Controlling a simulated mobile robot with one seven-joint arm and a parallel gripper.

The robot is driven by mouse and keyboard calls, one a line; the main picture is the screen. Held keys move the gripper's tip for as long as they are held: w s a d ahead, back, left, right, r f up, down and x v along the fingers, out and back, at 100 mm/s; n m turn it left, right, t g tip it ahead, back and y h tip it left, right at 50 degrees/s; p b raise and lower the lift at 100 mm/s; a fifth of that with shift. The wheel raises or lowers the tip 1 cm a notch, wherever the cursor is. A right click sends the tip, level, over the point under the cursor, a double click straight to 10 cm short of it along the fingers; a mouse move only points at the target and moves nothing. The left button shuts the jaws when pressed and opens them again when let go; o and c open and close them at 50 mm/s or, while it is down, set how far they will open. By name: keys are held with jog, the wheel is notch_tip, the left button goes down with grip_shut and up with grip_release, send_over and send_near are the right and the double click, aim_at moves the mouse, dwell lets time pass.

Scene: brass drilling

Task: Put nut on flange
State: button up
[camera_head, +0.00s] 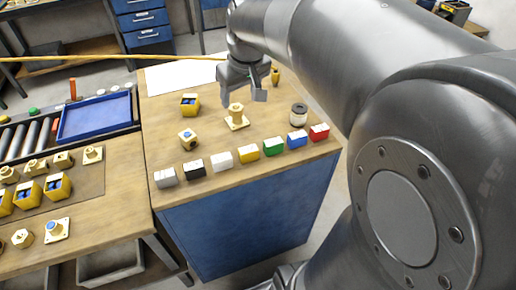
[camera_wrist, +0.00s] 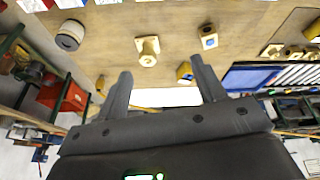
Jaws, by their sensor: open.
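A brass flange (camera_head: 237,122) with a square base and an upright neck stands on the middle workbench. It also shows in the wrist view (camera_wrist: 148,58), ahead of the fingers. Its top looks wider than the neck; I cannot tell whether that is a separate nut. A loose brass hexagonal nut (camera_head: 22,238) lies on the left bench, beside a square flange with a blue centre (camera_head: 56,229). My gripper (camera_head: 243,96) is open and empty, above the bench near the middle flange and apart from it. It also shows in the wrist view (camera_wrist: 162,84).
A row of coloured blocks (camera_head: 248,153) lines the bench's front edge. A brass cube (camera_head: 188,139), a yellow box (camera_head: 190,104) and a dark-topped round container (camera_head: 298,115) stand around the flange. A blue tray (camera_head: 96,118) and several brass parts occupy the left bench.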

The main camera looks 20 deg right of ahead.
jog(key=s+a+f+m+t, duration=0.1)
jog(key=s+a+f+m, duration=0.1)
jog(key=s, duration=1.6)
jog(key=shift+a+m+t, duration=0.2)
jog(key=shift+m+t, duration=0.1)
jog(key=shift+f, duration=0.1)
